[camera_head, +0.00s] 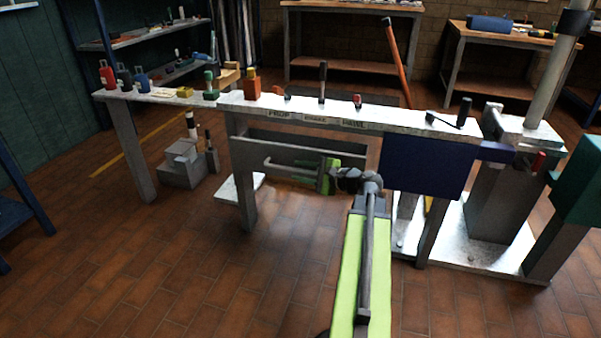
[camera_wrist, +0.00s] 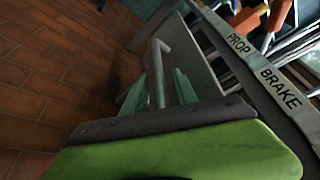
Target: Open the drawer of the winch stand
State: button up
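The winch stand (camera_head: 410,121) is a long pale-topped bench with labels along its front edge. Its grey drawer front (camera_head: 258,147) is under the labelled part, and I cannot tell whether it stands out at all. A grey bar handle (camera_head: 283,165) is on that front. My gripper (camera_head: 330,175) is at the right part of the handle. In the wrist view, the handle bar (camera_wrist: 157,75) runs between the two green fingers of my gripper (camera_wrist: 158,92). The fingers look apart, with small gaps beside the bar. The contact is partly hidden by the gripper's body.
A blue panel (camera_head: 425,167) hangs right of the drawer. A stand leg (camera_head: 243,190) and a white low plate (camera_head: 238,188) are at its left. Levers (camera_head: 323,82) rise above the top. The brick floor (camera_head: 190,270) in front is clear.

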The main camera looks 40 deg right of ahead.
jog(key=p+v, duration=0.3)
jog(key=v, duration=1.4)
jog(key=shift+s+d+p, duration=0.15)
jog(key=shift+d+p, duration=0.1)
jog(key=shift+p, duration=0.05)
